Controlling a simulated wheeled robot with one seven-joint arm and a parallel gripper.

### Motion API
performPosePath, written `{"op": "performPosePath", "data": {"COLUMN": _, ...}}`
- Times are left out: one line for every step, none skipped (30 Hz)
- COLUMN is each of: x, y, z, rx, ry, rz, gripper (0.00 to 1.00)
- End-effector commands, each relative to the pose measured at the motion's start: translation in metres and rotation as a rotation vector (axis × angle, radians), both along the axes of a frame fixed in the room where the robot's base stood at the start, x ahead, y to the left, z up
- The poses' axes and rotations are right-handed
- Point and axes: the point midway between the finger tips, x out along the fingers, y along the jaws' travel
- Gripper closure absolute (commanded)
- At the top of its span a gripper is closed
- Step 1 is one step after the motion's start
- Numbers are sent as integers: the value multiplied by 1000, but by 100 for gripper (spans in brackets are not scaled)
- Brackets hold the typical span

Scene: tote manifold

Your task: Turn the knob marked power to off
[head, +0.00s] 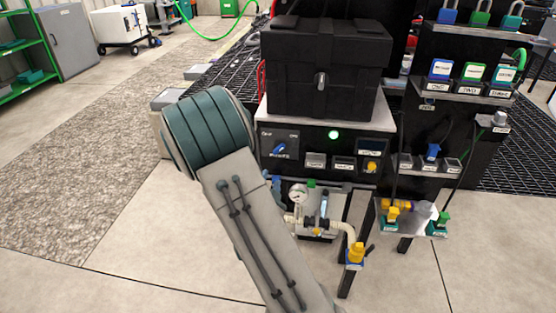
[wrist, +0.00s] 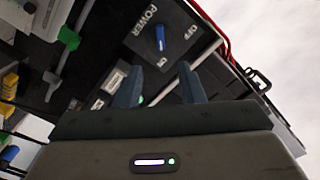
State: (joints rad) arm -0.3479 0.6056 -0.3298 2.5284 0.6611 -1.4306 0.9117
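The power knob is blue, on a dark panel plate (wrist: 180,15) lettered POWER, ON and OFF in the wrist view. The knob (wrist: 160,38) has a long narrow handle whose lower end points toward the ON mark; OFF is to its right. In the head view the knob (head: 279,149) is at the left of the black panel under the black box. My gripper (wrist: 160,68) is open and empty, its two fingers apart. The knob appears beyond the gap between the fingertips, not between them. In the head view my arm hides most of the gripper.
A lit green lamp (head: 334,135) is right of the knob. The black box (head: 325,75) stands above the panel. A gauge (head: 298,195), pipes and a yellow valve (head: 356,252) are below. Shelves with padlocks (head: 447,12) stand right. Open floor (head: 60,230) is at the left.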

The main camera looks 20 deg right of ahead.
Motion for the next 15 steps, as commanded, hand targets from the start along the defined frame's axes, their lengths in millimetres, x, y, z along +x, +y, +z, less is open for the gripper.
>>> {"op": "performPosePath", "data": {"x": 4, "y": -3, "z": 1, "rx": -2, "ry": -4, "rz": -3, "gripper": 65}}
{"op": "performPosePath", "data": {"x": 7, "y": -6, "z": 1, "rx": -1, "ry": -5, "rz": -4, "gripper": 65}}
{"op": "performPosePath", "data": {"x": 12, "y": -9, "z": 1, "rx": -1, "ry": -5, "rz": -4, "gripper": 65}}
{"op": "performPosePath", "data": {"x": 16, "y": -12, "z": 1, "rx": -2, "ry": -4, "rz": -3, "gripper": 65}}
{"op": "performPosePath", "data": {"x": 21, "y": -15, "z": 1, "rx": -2, "ry": -4, "rz": -3, "gripper": 65}}
{"op": "performPosePath", "data": {"x": 28, "y": -20, "z": 1, "rx": -2, "ry": -4, "rz": -4, "gripper": 65}}
{"op": "performPosePath", "data": {"x": 33, "y": -24, "z": 1, "rx": -2, "ry": -3, "rz": -5, "gripper": 65}}
{"op": "performPosePath", "data": {"x": 39, "y": -28, "z": 1, "rx": -2, "ry": -4, "rz": -4, "gripper": 65}}
{"op": "performPosePath", "data": {"x": 46, "y": -33, "z": 1, "rx": -2, "ry": -3, "rz": -4, "gripper": 65}}
{"op": "performPosePath", "data": {"x": 52, "y": -36, "z": 1, "rx": -2, "ry": -4, "rz": -3, "gripper": 65}}
{"op": "performPosePath", "data": {"x": 57, "y": -40, "z": 1, "rx": -2, "ry": -3, "rz": -4, "gripper": 65}}
{"op": "performPosePath", "data": {"x": 64, "y": -45, "z": 1, "rx": -2, "ry": -2, "rz": -4, "gripper": 65}}
{"op": "performPosePath", "data": {"x": 69, "y": -48, "z": 1, "rx": -2, "ry": -2, "rz": -3, "gripper": 65}}
{"op": "performPosePath", "data": {"x": 74, "y": -51, "z": 0, "rx": -2, "ry": -1, "rz": -2, "gripper": 65}}
{"op": "performPosePath", "data": {"x": 81, "y": -56, "z": 0, "rx": -1, "ry": -2, "rz": -2, "gripper": 65}}
